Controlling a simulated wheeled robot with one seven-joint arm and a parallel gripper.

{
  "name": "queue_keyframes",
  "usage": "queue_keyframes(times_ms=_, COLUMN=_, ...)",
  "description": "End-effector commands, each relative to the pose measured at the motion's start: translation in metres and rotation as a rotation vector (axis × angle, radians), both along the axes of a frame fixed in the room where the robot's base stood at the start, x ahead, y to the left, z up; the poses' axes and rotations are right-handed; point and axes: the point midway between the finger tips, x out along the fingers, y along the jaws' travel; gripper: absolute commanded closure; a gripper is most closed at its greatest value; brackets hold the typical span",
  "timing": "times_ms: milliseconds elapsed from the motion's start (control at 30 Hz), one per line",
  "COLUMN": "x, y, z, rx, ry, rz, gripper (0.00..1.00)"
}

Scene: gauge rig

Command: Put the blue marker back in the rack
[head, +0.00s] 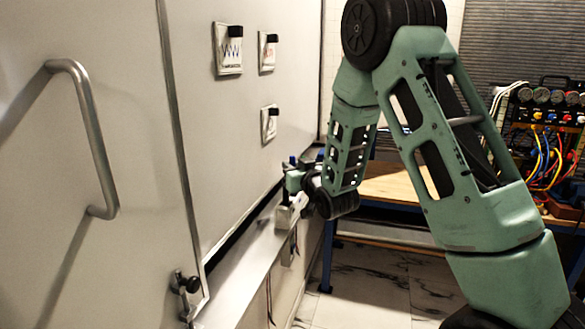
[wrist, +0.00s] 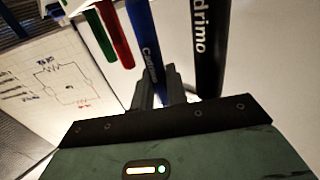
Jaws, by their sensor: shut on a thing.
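The blue marker (wrist: 146,45) stands lengthwise in the wrist view, its lower part between the dark fingers of my gripper (wrist: 160,90). My gripper is shut on it. A red marker (wrist: 116,36) and a green marker (wrist: 95,38) are just left of it, and a wide black cylinder with white lettering (wrist: 208,45) is to its right. In the head view my gripper (head: 294,183) is beside the whiteboard's lower edge, with a small blue bit above it. A pale holder (head: 290,213), possibly the rack, is just below on the ledge. I cannot tell whether the blue marker touches it.
The whiteboard (head: 240,130) rises left of my gripper and carries several small cards with black clips. A door with a metal handle (head: 85,140) is in the left foreground. A wooden bench (head: 390,187) and a gauge panel with coloured cables (head: 548,125) stand behind my arm.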

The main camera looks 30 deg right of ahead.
Motion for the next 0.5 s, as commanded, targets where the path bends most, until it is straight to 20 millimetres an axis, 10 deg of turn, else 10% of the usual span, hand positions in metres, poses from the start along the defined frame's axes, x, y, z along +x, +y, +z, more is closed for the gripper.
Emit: queue_keyframes(times_ms=500, x=0.000, y=0.000, z=-0.014, rx=0.000, ry=0.000, rz=0.000, gripper=1.00)
